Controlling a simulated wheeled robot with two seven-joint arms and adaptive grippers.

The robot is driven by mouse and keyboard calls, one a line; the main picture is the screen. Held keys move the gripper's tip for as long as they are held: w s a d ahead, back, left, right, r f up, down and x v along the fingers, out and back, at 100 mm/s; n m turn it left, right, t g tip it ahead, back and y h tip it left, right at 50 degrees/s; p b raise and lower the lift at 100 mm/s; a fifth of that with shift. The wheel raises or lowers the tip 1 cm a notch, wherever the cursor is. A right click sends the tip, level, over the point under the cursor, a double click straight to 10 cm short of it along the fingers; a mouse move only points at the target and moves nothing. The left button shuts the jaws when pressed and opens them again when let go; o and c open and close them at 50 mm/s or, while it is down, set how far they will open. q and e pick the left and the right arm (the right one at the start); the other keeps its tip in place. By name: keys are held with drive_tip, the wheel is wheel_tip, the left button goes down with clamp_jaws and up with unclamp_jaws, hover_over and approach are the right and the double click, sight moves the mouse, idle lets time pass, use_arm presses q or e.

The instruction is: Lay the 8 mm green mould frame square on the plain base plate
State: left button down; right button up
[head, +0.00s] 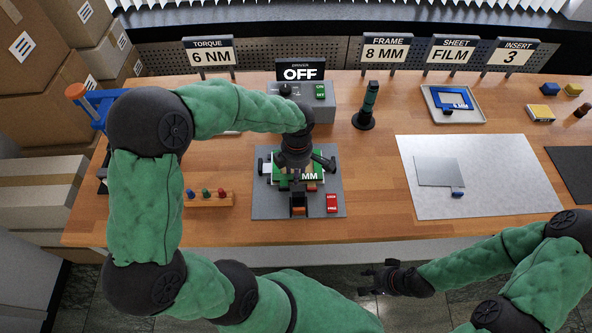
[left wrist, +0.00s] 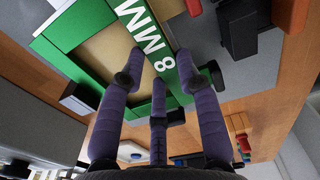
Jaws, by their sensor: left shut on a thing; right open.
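The green mould frame (head: 311,178), marked 8 MM, is held by my left gripper (head: 297,179) over the grey fixture (head: 265,206) in the middle of the bench. In the left wrist view the frame (left wrist: 148,38) lies at the fingers, and my left gripper (left wrist: 157,75) is shut on its labelled side. A tan area shows through its opening. I cannot tell whether the frame touches what is beneath. A thin plain grey plate (head: 437,171) lies on the pale mat at right; I cannot tell whether it is the base plate. My right gripper (head: 377,279) is open and empty, in front of the bench.
A driver box (head: 318,92) under an OFF sign stands behind the fixture. A rack of coloured pegs (head: 208,199) is to its left and a dark upright tool (head: 368,107) behind it to the right. The pale mat (head: 500,190) has free room. A tray (head: 467,115) stands behind it.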

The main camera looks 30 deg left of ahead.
use_arm(q)
drive_tip(key=shift+f, duration=0.25)
idle(0.4)
drive_tip(key=c, duration=0.8)
unclamp_jaws()
wheel_tip(320, 180, up, 12)
drive_tip(key=shift+d, duration=0.1)
